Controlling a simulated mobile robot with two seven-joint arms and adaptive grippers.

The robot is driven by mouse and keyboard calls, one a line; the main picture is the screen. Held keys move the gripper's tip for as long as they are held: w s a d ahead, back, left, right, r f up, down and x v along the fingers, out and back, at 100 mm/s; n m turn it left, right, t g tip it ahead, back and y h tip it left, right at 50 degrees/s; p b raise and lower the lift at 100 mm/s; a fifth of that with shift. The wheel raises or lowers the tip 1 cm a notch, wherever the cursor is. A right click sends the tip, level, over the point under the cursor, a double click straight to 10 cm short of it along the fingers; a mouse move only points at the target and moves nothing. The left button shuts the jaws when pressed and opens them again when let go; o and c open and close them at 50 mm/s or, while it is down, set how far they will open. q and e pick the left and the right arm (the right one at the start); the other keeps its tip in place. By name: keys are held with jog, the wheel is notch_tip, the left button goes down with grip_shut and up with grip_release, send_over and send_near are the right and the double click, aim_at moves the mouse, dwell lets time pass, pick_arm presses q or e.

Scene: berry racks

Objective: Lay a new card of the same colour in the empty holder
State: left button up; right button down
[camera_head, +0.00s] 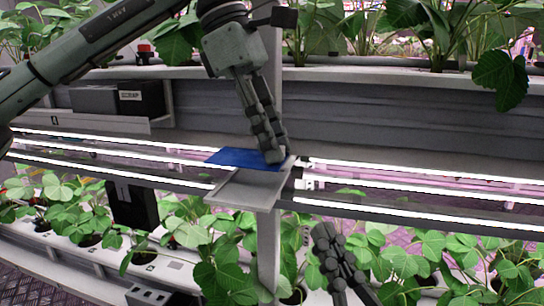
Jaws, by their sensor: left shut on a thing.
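A blue card (238,157) is in the middle of the view, at the tips of my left gripper (273,155). The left gripper points down and is shut on the card's right end. Just below the card is a pale, flat holder (247,190) fixed at the rack's upright post; the part of it that shows is bare. The card overlaps the holder's far edge in the picture; I cannot tell whether they touch. My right gripper (338,280) is low in the view, right of the post, in front of the lower plants; its finger opening is unclear.
A black box with a white label (118,98) stands on a shelf at the left. The upright post (269,245) runs beside the holder. Bright light bars (420,185) cross the rack. Strawberry plants (225,270) fill the rows above and below.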

pick_arm(q)
notch_tip(320, 180, down, 2)
jog(key=shift+w+f, duration=0.1)
pick_arm(e)
jog(key=shift+s+d+r+t, duration=0.15)
jog(key=shift+r+t, duration=0.2)
jog(key=shift+t, duration=0.05)
pick_arm(q)
jog(key=shift+f+b, duration=0.3)
jog(key=shift+f, duration=0.3)
jog(key=o, duration=0.8)
jog(key=shift+o, duration=0.2)
pick_arm(e)
jog(key=shift+s+d+r+t+y, duration=0.2)
jog(key=shift+s+r+t+y, duration=0.1)
jog(key=shift+r+t, duration=0.15)
jog(key=shift+w, duration=0.1)
